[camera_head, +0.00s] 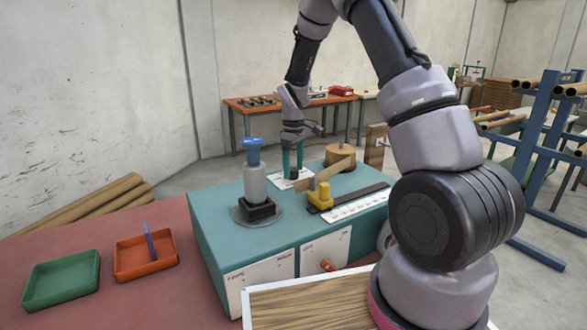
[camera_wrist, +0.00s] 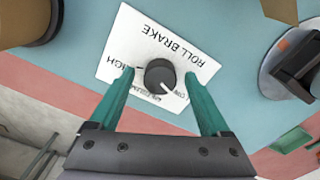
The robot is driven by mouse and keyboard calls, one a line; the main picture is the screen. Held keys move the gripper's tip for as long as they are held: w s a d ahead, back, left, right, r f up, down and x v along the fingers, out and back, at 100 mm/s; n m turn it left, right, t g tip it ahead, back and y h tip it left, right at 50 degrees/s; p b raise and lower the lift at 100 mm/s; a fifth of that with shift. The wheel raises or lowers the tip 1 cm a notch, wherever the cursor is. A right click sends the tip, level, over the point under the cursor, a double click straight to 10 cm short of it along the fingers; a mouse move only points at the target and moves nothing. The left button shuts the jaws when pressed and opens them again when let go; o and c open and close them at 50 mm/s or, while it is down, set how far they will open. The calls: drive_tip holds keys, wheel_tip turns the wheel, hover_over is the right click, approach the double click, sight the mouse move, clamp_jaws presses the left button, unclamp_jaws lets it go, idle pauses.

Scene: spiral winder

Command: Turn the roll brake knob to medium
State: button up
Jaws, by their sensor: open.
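The roll brake knob (camera_wrist: 160,76) is a round, dark grey knob on a white label plate (camera_wrist: 142,35) printed ROLL BRAKE. The lettering is upside down in the wrist view, with HIGH at the left and LOW at the right. A pale mark shows on the knob's lower side, near the partly covered middle word. My gripper (camera_wrist: 159,75) is open, with one green finger on each side of the knob and small gaps visible. In the head view my gripper (camera_head: 292,165) points down at the knob (camera_head: 294,174) on the teal machine top (camera_head: 215,210).
A blue-capped grey cylinder (camera_head: 254,180) stands left of my gripper. A wooden bar (camera_head: 325,172), a yellow block (camera_head: 320,195) and a round brown roll (camera_head: 340,155) are close on the right. Green (camera_head: 62,298) and orange (camera_head: 125,276) trays lie at left.

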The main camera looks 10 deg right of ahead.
drive_tip(key=shift+f, duration=0.3)
clamp_jaws()
drive_tip(key=shift+m, duration=0.3)
drive_tip(key=m, duration=0.6)
drive_tip(key=shift+s+a, duration=0.1)
drive_tip(key=m, duration=0.7)
drive_tip(key=shift+a, duration=0.1)
